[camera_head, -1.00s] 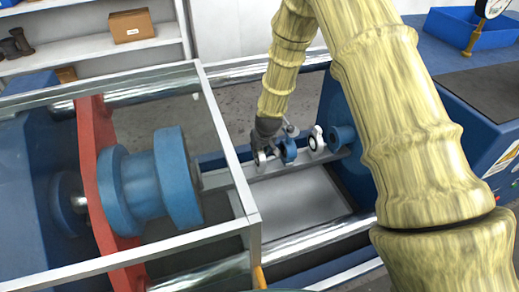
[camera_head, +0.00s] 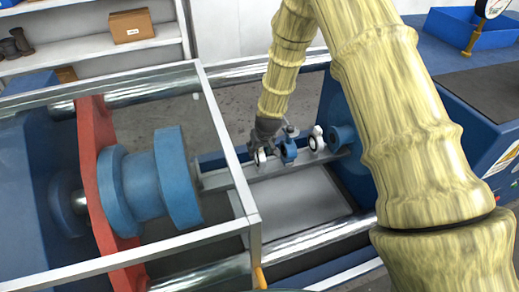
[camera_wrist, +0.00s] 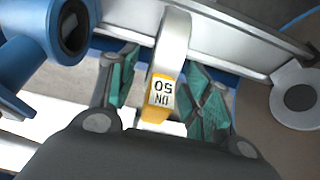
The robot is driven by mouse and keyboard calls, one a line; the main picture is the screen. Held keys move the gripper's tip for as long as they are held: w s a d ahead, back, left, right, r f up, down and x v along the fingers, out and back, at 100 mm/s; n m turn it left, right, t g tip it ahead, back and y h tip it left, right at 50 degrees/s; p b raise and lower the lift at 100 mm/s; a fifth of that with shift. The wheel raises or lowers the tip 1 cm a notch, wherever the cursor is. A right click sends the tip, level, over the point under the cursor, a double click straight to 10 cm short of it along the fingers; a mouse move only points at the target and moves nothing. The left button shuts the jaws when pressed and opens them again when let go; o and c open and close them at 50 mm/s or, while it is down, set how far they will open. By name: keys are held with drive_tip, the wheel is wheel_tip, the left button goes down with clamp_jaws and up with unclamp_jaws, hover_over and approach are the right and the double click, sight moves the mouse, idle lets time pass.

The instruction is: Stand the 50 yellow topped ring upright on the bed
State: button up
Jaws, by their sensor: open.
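The ring marked DN 50 (camera_wrist: 171,45) is pale grey with a yellow top and shows nearly edge-on in the wrist view, its print upside down. In the head view the ring (camera_head: 260,157) stands upright on the bed (camera_head: 240,171), at the left of a short row. My gripper (camera_wrist: 160,75) is open, with a green-padded finger on each side of the ring. A gap shows at the left finger; the right one looks close, and I cannot tell if it touches. In the head view my gripper (camera_head: 260,146) hides the ring's top.
A blue valve body (camera_head: 289,150) stands just right of the ring, then another pale ring (camera_head: 317,139) and a blue flange (camera_head: 342,137). A large blue flange (camera_head: 178,178) and a red plate (camera_head: 97,165) are at left. A metal frame (camera_head: 228,150) stands in front.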

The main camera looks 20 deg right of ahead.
idle(0.3)
drive_tip(key=v, duration=1.2)
idle(0.4)
